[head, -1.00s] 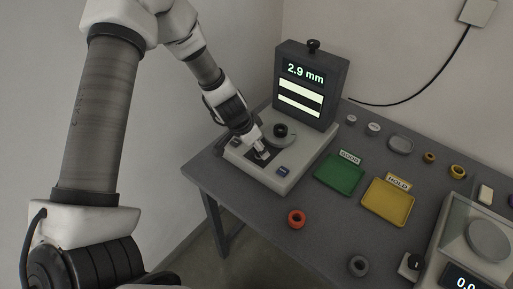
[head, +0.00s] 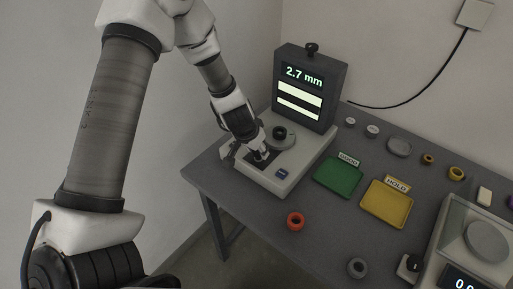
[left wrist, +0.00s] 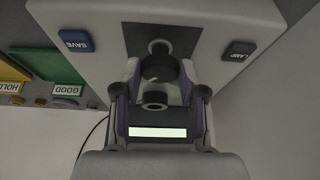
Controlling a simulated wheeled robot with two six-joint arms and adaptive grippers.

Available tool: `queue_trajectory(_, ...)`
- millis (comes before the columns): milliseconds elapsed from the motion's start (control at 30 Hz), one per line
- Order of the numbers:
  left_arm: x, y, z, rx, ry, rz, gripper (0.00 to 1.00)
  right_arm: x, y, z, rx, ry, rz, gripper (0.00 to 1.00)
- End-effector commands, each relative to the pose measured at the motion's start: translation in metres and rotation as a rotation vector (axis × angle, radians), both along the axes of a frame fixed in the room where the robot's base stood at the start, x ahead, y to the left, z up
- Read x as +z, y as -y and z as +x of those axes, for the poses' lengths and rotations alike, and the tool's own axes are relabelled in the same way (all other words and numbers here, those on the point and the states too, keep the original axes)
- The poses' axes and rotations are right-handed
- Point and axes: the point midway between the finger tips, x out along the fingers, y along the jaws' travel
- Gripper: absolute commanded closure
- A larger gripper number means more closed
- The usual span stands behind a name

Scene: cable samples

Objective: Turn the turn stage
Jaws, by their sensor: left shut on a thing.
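The measuring device (head: 270,183) is a pale box at the table's left end, with an upright dark display (head: 304,87) reading 2.7 mm. My left gripper (head: 262,154) points down at the dark plate on its top. In the left wrist view, its fingers (left wrist: 159,78) are shut on the round dark turn stage (left wrist: 158,66), one on each side. The fingers mostly hide the stage in the head view. A pale disc with a black knob (head: 279,132) sits just behind the gripper. My right gripper is not in view.
A blue SAVE button (left wrist: 76,40) and a LAMP button (left wrist: 238,50) flank the plate. Right of the device are a green tray (head: 339,180), a yellow tray (head: 386,204), several rings and a scale (head: 470,250). A red ring (head: 295,221) lies near the front edge.

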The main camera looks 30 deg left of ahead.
Motion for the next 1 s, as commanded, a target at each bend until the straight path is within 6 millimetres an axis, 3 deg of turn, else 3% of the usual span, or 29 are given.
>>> queue_trajectory(600,0.005,0.004,-0.001,0.547,-0.007,0.000,0.94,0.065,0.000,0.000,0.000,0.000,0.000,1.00)
queue_trajectory(1000,0.000,0.005,0.000,0.723,-0.005,-0.001,0.94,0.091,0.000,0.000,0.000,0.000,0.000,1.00)
